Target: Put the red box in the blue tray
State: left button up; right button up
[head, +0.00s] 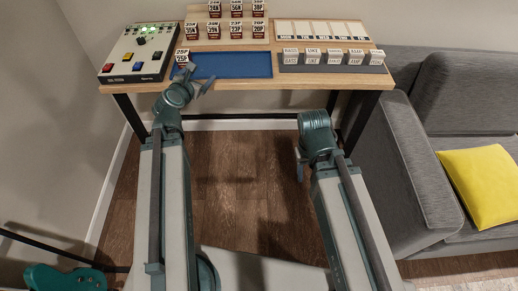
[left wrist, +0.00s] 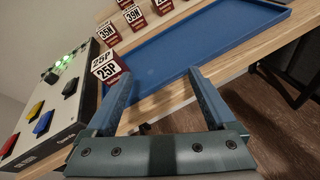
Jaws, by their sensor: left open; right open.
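A small box with a white 25P label and a red lower part (head: 182,57) stands at the left end of the blue tray (head: 235,66). It also shows in the left wrist view (left wrist: 108,69), beside the tray's near left corner; I cannot tell whether it touches the rim. Similar red-and-white boxes (head: 236,30) stand on a wooden rack behind. My left gripper (head: 196,79) is open and empty at the table's front edge, just before the box. In the left wrist view its fingers (left wrist: 160,84) are spread, with tray between them. My right gripper (head: 300,168) hangs low before the table.
A control panel (head: 140,50) with coloured buttons and green lights stands left of the box. A grey holder with white label blocks (head: 325,57) stands right of the tray. A grey sofa (head: 410,150) is at the right. The tray's floor looks clear.

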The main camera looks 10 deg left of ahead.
pick_arm(q)
jog(key=s+d+f+m+g+h, duration=0.1)
jog(key=s+d+f+m+g, duration=0.2)
jog(key=d+m, duration=0.4)
jog(key=s+d+f+m+g+h, duration=0.1)
jog(key=d+f+m+g+h, duration=0.1)
jog(key=d+f+m, duration=0.35)
jog(key=s+d+f+m+g+h, duration=0.1)
jog(key=s+d+f+m+g, duration=0.15)
jog(key=d+m, duration=0.55)
jog(key=s+d+f+m+g+y, duration=0.2)
jog(key=s+d+m+g, duration=0.1)
jog(key=s+m, duration=0.4)
jog(key=s+d+f+m+g+y, duration=0.1)
jog(key=s+d+m+g+y, duration=0.2)
jog(key=s+m, duration=0.4)
jog(key=shift+f+m+g, duration=0.4)
jog(key=shift+m+g, duration=0.15)
jog(key=shift+m, duration=0.3)
jog(key=shift+d+r, duration=0.1)
notch_tip(320, 180, up, 17)
jog(key=p, duration=1.7)
